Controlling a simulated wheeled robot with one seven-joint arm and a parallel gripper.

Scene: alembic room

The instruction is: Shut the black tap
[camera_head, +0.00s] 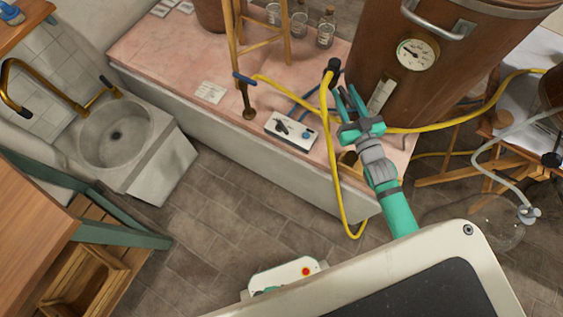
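A small black fitting (334,66), which looks like the black tap, sits at the left side of the large brown vat (385,45), at the top of a yellow hose (328,120). Its handle position is too small to tell. My gripper (345,93) is teal and grey and reaches up from the lower right. Its two fingers are apart, with nothing visible between them. The fingertips show just below and slightly right of the black fitting; I cannot tell whether they touch it. Part of the vat's lower front is hidden behind the gripper.
A white control box (291,131) and a card (210,92) lie on the pink bench top (170,60). A wooden stand (262,45) and several glass jars (300,22) stand behind. Yellow hose hangs over the bench front. A stone sink (117,135) is at left. Tiled floor is open between.

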